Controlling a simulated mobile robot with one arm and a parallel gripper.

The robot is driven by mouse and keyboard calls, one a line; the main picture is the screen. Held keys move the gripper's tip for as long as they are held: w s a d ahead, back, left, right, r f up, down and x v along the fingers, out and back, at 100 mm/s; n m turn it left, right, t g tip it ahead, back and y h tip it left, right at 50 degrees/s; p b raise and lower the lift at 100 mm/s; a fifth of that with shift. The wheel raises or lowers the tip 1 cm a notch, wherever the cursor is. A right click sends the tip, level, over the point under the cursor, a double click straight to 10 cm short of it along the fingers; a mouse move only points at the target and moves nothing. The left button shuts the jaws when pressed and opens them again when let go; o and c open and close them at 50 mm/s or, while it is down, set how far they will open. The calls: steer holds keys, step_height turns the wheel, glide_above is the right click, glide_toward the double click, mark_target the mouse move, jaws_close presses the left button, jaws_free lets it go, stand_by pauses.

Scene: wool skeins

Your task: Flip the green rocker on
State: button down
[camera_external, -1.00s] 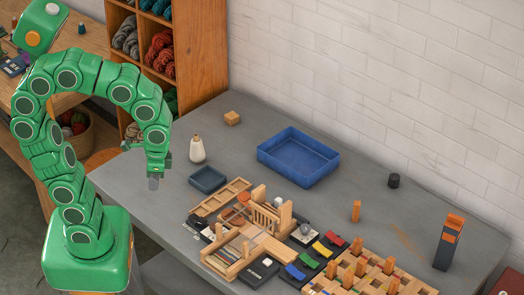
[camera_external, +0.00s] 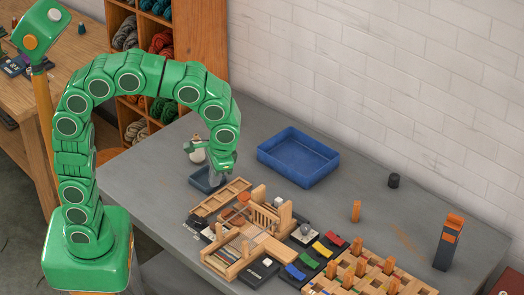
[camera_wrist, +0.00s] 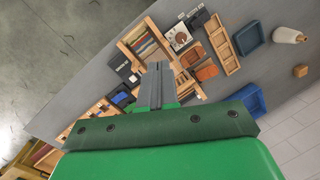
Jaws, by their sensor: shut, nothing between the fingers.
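The green rocker (camera_external: 308,261) is small in the external view, in a row of coloured rockers on dark bases between the yellow rocker (camera_external: 322,250) and the blue rocker (camera_external: 295,272). Which way it is tipped is too small to tell. My gripper (camera_external: 217,180) is shut and empty, pointing down near the small dark tray, left of and well apart from the rocker. In the wrist view the closed fingers (camera_wrist: 158,72) reach over the wooden frames, and I cannot make out the green rocker there.
A wooden rack (camera_external: 265,217) with upright slats stands between my gripper and the rockers. The small dark tray (camera_external: 203,185), blue bin (camera_external: 300,178) and white bottle (camera_external: 197,156) are nearby. A wooden peg board (camera_external: 330,285) lies right of the rockers. The table behind the rockers is mostly clear.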

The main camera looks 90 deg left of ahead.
steer(key=w+d+f+n, duration=0.1)
steer(key=w+f, duration=0.2)
steer(key=w, duration=0.6)
steer(key=w+d+f+n, duration=0.1)
steer(key=w+f+n, duration=0.1)
steer(key=w, duration=0.7)
steer(key=n+y, duration=0.1)
steer(key=n, duration=0.1)
glide_above(304, 256)
steer(key=w+d, duration=0.3)
steer(key=d, duration=0.1)
step_height(304, 256, down, 9)
steer(key=shift+w+a+f, duration=0.1)
steer(key=shift+w+f, duration=0.2)
steer(key=shift+f, duration=0.15)
steer(key=x, duration=1.4)
steer(key=shift+s+a+r, duration=0.1)
steer(key=shift+s+a, duration=0.05)
steer(key=shift+a, duration=0.05)
